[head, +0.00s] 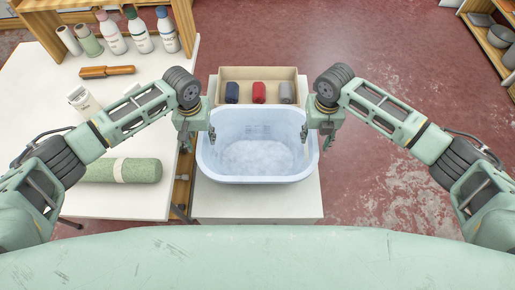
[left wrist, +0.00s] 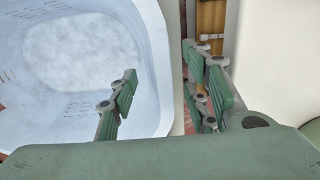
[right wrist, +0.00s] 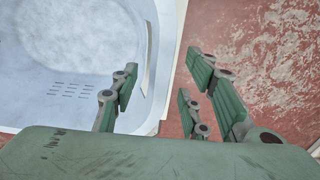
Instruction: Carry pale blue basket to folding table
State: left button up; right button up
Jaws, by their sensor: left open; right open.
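The pale blue basket (head: 257,170) stands upright on a small white-topped stand (head: 257,206) in the middle of the head view. It looks empty inside. My left gripper (head: 198,138) is open at the basket's left wall, and my right gripper (head: 317,133) is open at its right wall. In the left wrist view the left fingers (left wrist: 165,95) stand on either side of the basket's rim (left wrist: 160,50). In the right wrist view the right fingers (right wrist: 165,95) likewise straddle the rim (right wrist: 158,50). I cannot tell whether any finger touches it.
A white table (head: 120,203) at the left bears a green roll (head: 122,170), a brush (head: 106,71) and several bottles (head: 138,30). A cardboard tray (head: 258,76) with three rolled cloths sits behind the basket. A shelf (head: 490,35) stands far right. Red floor at the right is clear.

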pick_arm(q)
jog(key=shift+f, duration=0.65)
pick_arm(e)
jog(key=shift+f, duration=0.65)
pick_arm(q)
jog(key=shift+c, duration=0.5)
pick_arm(e)
jog(key=shift+c, duration=0.5)
pick_arm(q)
grip_shut()
pick_arm(e)
grip_shut()
